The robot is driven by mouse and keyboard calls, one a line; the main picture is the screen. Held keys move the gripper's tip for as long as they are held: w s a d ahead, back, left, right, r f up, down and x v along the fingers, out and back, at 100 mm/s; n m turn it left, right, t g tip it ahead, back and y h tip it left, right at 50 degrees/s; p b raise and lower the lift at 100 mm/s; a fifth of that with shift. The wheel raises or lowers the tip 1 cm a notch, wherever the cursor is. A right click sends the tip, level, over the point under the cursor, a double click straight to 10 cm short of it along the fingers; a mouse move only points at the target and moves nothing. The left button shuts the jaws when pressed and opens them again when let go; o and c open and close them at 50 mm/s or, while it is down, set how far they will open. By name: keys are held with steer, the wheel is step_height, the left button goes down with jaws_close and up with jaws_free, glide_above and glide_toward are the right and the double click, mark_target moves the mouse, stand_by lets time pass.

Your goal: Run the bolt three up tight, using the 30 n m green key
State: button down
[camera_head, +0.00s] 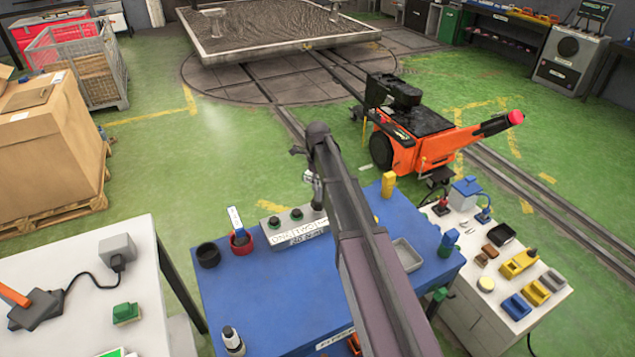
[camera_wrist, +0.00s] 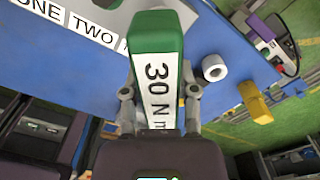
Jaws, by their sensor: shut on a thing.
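My gripper (camera_wrist: 160,92) is shut on the green key (camera_wrist: 155,30), whose white label reads "30 N m" in the wrist view. The key hides what lies under its far end. The bolt plate (camera_head: 270,236) lies on the blue bench, with two dark green round heads on it in the head view. In the wrist view its labels "ONE" and "TWO" (camera_wrist: 96,33) show, and the key covers the third label. Bolt three is hidden in both views, so I cannot tell whether the key touches it.
On the blue bench (camera_head: 265,300) stand a red cup (camera_head: 241,243) with a labelled tool, a black cup (camera_head: 208,254), a yellow block (camera_head: 388,184) and a grey tray (camera_head: 406,254). White tables flank it. An orange machine (camera_head: 415,135) stands behind.

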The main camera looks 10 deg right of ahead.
steer(key=shift+m, duration=0.3)
steer(key=shift+m, duration=0.4)
stand_by(0.3)
steer(key=shift+m, duration=1)
steer(key=shift+m, duration=0.6)
steer(key=shift+m, duration=0.4)
